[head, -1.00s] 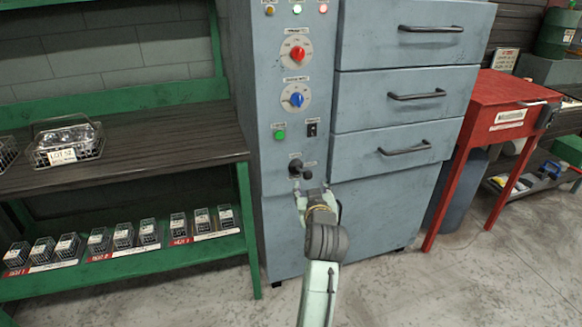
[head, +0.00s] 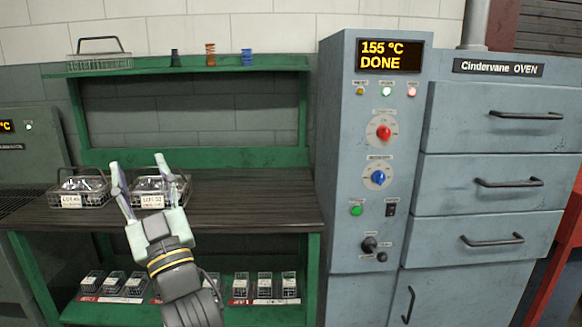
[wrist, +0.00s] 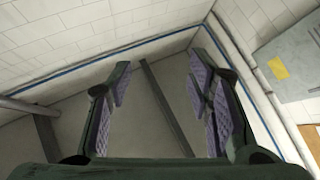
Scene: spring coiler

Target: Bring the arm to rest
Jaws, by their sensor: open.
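My gripper (head: 141,192) is open and empty in the head view. It stands in front of the green workbench, with its fingers pointing up.
Wire baskets (head: 80,188) with labels stand on the bench top (head: 250,200). The blue-grey oven (head: 490,185) is at the right, its display reading 155 °C DONE, its drawers shut. Small wire bins (head: 264,286) line the lower shelf. An upper shelf (head: 280,63) holds another basket and small items.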

